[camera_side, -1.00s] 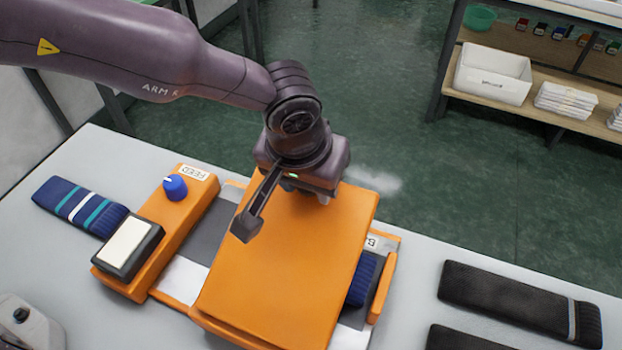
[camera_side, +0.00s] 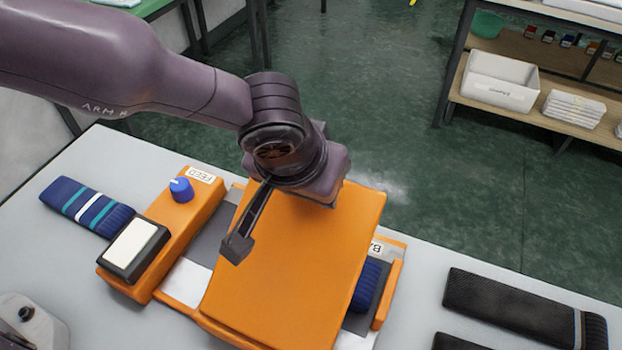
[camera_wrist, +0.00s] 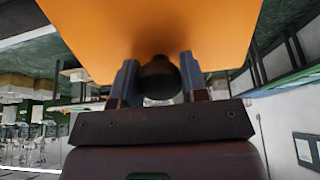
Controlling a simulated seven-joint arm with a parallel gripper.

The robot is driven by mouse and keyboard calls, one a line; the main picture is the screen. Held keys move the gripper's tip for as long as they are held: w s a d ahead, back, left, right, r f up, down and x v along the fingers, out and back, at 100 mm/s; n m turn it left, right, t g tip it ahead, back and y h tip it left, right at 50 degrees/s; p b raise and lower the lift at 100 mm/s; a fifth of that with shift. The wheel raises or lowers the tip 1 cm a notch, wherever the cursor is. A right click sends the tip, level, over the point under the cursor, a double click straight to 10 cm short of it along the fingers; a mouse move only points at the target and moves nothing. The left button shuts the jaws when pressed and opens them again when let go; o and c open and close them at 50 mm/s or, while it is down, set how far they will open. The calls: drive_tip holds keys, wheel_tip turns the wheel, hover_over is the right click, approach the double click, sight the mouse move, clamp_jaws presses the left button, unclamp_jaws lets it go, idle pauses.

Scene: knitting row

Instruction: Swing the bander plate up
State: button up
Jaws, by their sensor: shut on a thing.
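The orange bander plate (camera_side: 290,270) is tilted up over the machine bed in the side view, its far edge raised and its near edge low. It fills the top of the wrist view (camera_wrist: 150,30). My gripper (camera_wrist: 158,85) is shut on a dark round knob (camera_wrist: 159,76) at the plate's edge.
An orange feed unit (camera_side: 180,225) with a blue dial (camera_side: 181,189) stands to the left. A striped blue knit (camera_side: 88,207) lies beyond it. Dark knits (camera_side: 520,305) lie on the table at right. A shelf with a white bin (camera_side: 499,80) stands behind.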

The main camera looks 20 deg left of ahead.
sight(296, 233)
drive_tip(key=shift+s+r+t, duration=0.8)
drive_tip(key=shift+s+r, duration=0.35)
drive_tip(key=shift+s, duration=0.05)
drive_tip(key=shift+s+r+t, duration=0.4)
drive_tip(key=shift+s+r, duration=0.1)
drive_tip(key=shift+s, duration=0.15)
drive_tip(key=shift+s+r+t, duration=0.4)
drive_tip(key=shift+s+r, duration=0.05)
drive_tip(key=shift+s, duration=0.3)
drive_tip(key=shift+s+r+t, duration=0.35)
drive_tip(key=shift+s+t, duration=0.05)
drive_tip(key=shift+s, duration=0.4)
drive_tip(key=shift+s+r+t, duration=0.3)
drive_tip(key=shift+s+t, duration=0.1)
drive_tip(key=shift+s, duration=0.35)
